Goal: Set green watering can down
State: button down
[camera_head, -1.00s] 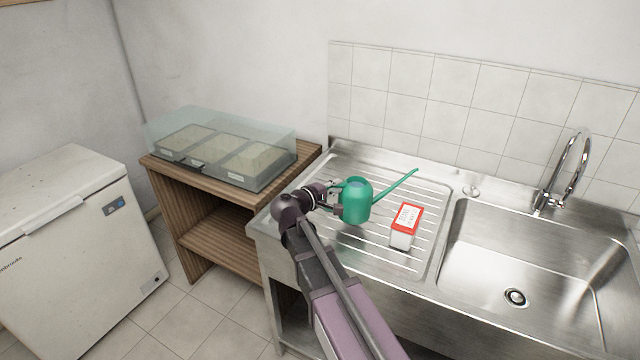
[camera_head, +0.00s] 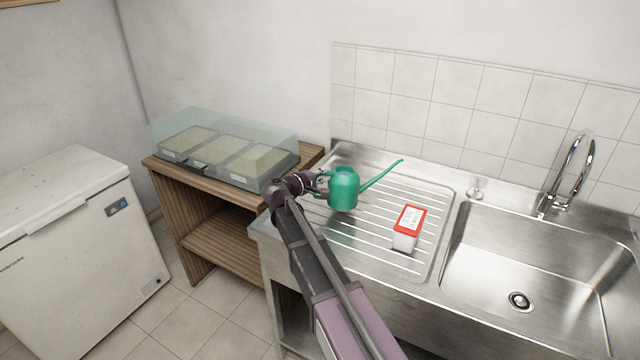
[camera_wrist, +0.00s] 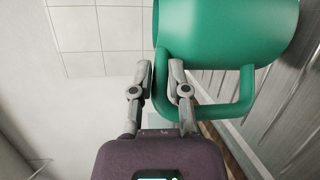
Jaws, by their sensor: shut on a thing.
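The green watering can (camera_head: 343,190) is upright over the left part of the ribbed steel drainboard (camera_head: 390,262), its long spout pointing up and to the right. I cannot tell whether its base touches the metal. My gripper (camera_head: 318,186) is at the can's left side, shut on its handle. In the wrist view the fingers of my gripper (camera_wrist: 160,85) close around one side of the green handle loop (camera_wrist: 245,92). The can's body (camera_wrist: 225,30) fills the top of that view.
The sink basin (camera_head: 560,260) and tap (camera_head: 568,175) are farther right. A wooden shelf (camera_head: 215,185) with a glass-covered seed tray (camera_head: 225,150) stands left. A white chest freezer (camera_head: 75,240) is far left.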

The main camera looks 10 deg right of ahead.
jog(key=shift+w+a, duration=0.15)
jog(key=shift+w, duration=0.35)
jog(key=shift+w+f, duration=0.2)
jog(key=shift+w, duration=0.05)
jog(key=shift+s+f+b, duration=0.1)
jog(key=shift+f+b, duration=1.5)
jog(key=shift+b, duration=0.25)
jog(key=c, duration=0.6)
grip_release()
jog(key=shift+c, duration=0.2)
jog(key=shift+s+a, duration=0.1)
